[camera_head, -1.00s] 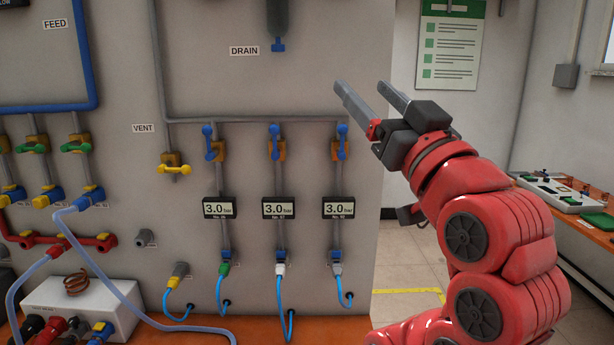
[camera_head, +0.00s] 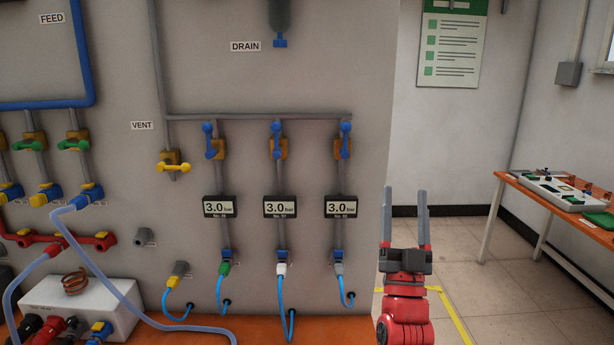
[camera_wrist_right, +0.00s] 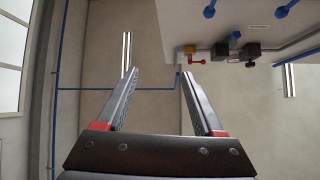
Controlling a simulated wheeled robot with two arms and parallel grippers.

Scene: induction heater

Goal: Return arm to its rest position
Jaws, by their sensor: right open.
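My right gripper (camera_head: 405,212) is at the lower right of the head view, beside the right edge of the panel. Its two grey fingers point up, stand apart and hold nothing. Only the red wrist end of the arm shows below it. In the right wrist view the gripper (camera_wrist_right: 158,85) is also open, with empty space between its fingers. My left gripper is not in view.
The grey panel (camera_head: 360,60) carries blue-handled valves (camera_head: 277,140) and several displays reading 3.0 bar (camera_head: 280,207). A white box (camera_head: 85,300) with hoses stands at the lower left. An orange table (camera_head: 530,187) is at right. Open floor (camera_head: 500,270) lies between.

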